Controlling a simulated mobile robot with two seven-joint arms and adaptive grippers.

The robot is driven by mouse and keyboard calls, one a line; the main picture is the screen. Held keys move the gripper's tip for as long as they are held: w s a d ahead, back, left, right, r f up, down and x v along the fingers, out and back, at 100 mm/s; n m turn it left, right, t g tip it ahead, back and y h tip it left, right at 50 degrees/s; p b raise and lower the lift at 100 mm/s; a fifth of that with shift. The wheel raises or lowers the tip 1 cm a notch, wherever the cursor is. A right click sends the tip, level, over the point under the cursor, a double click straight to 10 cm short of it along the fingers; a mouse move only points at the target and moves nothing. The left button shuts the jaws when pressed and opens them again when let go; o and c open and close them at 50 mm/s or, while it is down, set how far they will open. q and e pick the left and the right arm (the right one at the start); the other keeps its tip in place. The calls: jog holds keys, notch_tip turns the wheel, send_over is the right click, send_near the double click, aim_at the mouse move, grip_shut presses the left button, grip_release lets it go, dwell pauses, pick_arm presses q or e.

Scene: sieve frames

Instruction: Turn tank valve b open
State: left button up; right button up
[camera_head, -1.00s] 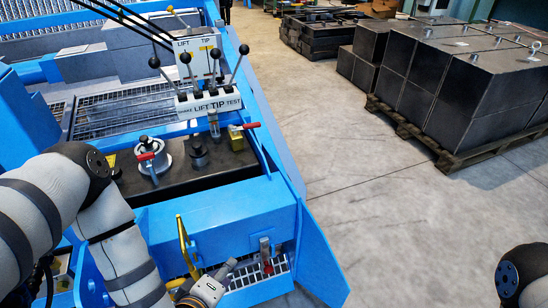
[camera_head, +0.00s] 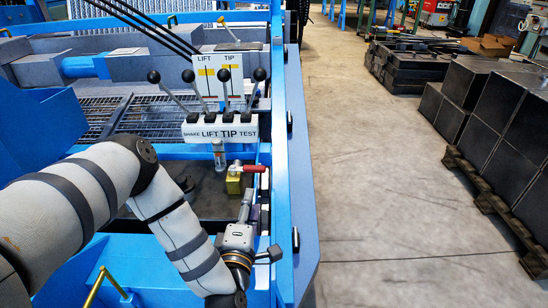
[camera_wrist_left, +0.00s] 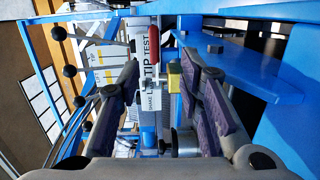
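A valve with a yellow body (camera_head: 234,182) and a red lever handle (camera_head: 256,168) sits below the lever bank; which letter it bears does not show. In the head view its handle points right. In the left wrist view the yellow body (camera_wrist_left: 174,80) and red handle (camera_wrist_left: 153,52) show beyond and between my fingers. My left gripper (camera_head: 252,203) is just in front of the valve, apart from it. Its fingers are spread and empty in the left wrist view (camera_wrist_left: 162,72). My left arm hides much of the tank top. My right gripper is out of view.
Black-knobbed levers rise behind the white SHAKE LIFT TIP TEST plate (camera_head: 220,127). The blue frame rail (camera_head: 283,150) runs close to the gripper's right. A yellow handle (camera_head: 95,287) stands lower left.

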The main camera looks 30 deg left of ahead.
aim_at(255, 172)
pick_arm(q)
jog(key=x, duration=0.4)
jog(key=b+x, duration=0.1)
jog(key=x, duration=0.7)
jog(key=shift+w+a+r, duration=0.2)
jog(key=shift+a+r, duration=0.05)
jog(key=shift+r, duration=0.15)
grip_shut()
